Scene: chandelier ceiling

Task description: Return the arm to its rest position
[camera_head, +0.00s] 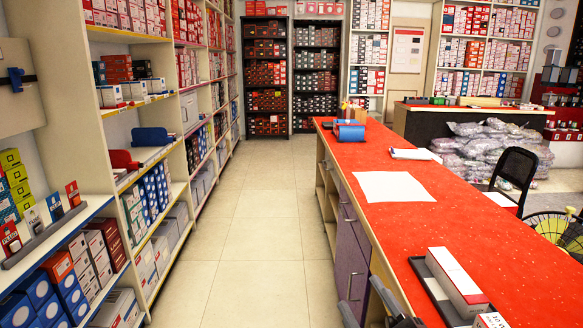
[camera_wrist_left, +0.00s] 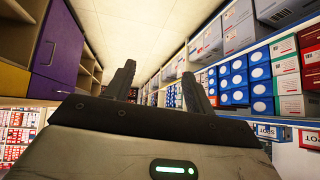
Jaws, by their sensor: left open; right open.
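My right gripper (camera_head: 359,292) shows at the bottom of the head view. Its two dark fingers stand apart with nothing seen between them, close to the left side of the red-topped counter (camera_head: 480,225). My left gripper (camera_wrist_left: 158,80) shows in the left wrist view, its two dark fingers spread wide and empty. It is not seen in the head view. Behind its fingers the view is tilted, with the pale floor and shelves of boxes. Most of both arms is out of sight.
A black tray with white-and-red boxes (camera_head: 455,282) lies on the counter near my right gripper. A white sheet (camera_head: 394,186) and a blue object (camera_head: 349,131) lie farther along it. Shelves of boxes (camera_head: 150,205) line the left. The tiled aisle (camera_head: 257,230) is clear.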

